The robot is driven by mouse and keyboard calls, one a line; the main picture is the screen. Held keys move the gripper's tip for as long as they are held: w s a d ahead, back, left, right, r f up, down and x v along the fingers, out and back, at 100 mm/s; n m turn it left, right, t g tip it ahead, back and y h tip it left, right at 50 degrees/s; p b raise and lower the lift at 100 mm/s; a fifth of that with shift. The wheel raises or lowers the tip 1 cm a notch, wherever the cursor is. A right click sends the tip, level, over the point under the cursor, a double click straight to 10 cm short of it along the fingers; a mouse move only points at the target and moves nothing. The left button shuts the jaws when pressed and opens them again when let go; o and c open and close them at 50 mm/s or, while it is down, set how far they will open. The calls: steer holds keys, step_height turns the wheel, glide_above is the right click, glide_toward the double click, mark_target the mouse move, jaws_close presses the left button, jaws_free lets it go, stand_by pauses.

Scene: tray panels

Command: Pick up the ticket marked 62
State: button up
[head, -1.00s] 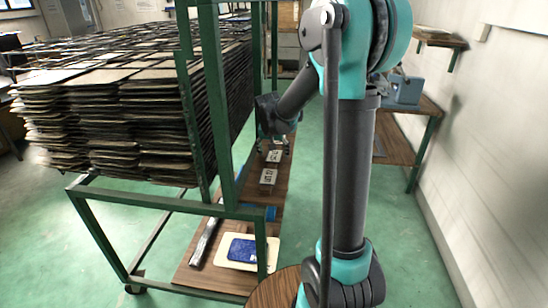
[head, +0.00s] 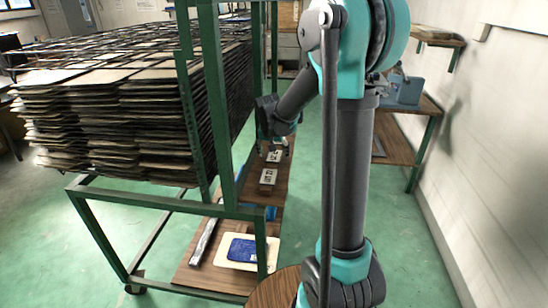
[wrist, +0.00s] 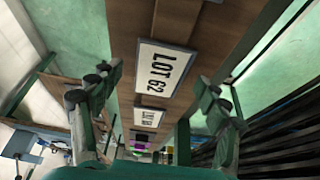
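The ticket marked LOT 62 (wrist: 163,73) is a white card with dark print and a grey border, lying on a brown wooden board in the wrist view. My gripper (wrist: 152,103) is open, with its fingers apart to the left and right and nothing between them. A second white ticket (wrist: 145,117) lies lower in that view, its print too small to read. In the head view my gripper (head: 274,147) hangs over the board just behind two tickets, a farther one (head: 274,156) and a nearer one (head: 268,177). Their numbers are not clear there.
A green metal rack (head: 228,150) stacked with dark boards stands close left of the wooden board. A blue item on a cream tray (head: 225,261) lies at the near end. A wooden bench (head: 398,150) stands right, with open green floor (head: 405,225) before it.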

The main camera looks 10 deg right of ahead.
steer(key=c, duration=1)
steer(key=shift+r, duration=0.1)
